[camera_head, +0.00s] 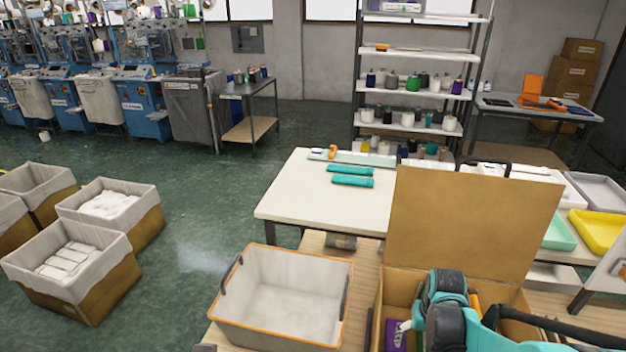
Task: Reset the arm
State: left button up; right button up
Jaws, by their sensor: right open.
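My right arm comes in from the lower right, and its teal and black right gripper (446,302) is over the open cardboard box (397,283) at the bottom right. The gripper's jaws point down and away, and the fingertips are mostly hidden behind its own body. I see nothing held in it. A purple item (397,337) with white lettering lies in the box to the left of the gripper. A small orange part (474,300) shows just behind the gripper. My left gripper is not in view.
The box's raised flap (470,220) stands behind the gripper. A grey bin with an orange rim (285,300) sits to the left, empty. A white table (300,195) with two teal rolls (352,181) is beyond. Yellow (600,232) and green trays (558,235) are at the right.

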jog(key=s+a+r+n+t+b, duration=0.2)
jog(key=s+a+t+b, duration=0.4)
jog(key=s, duration=0.5)
jog(key=a+r+b, duration=0.1)
jog(key=a+b, duration=0.1)
jog(key=a, duration=0.1)
jog(key=shift+a+r+b, duration=0.15)
jog(key=shift+b, duration=0.2)
dwell(0.3)
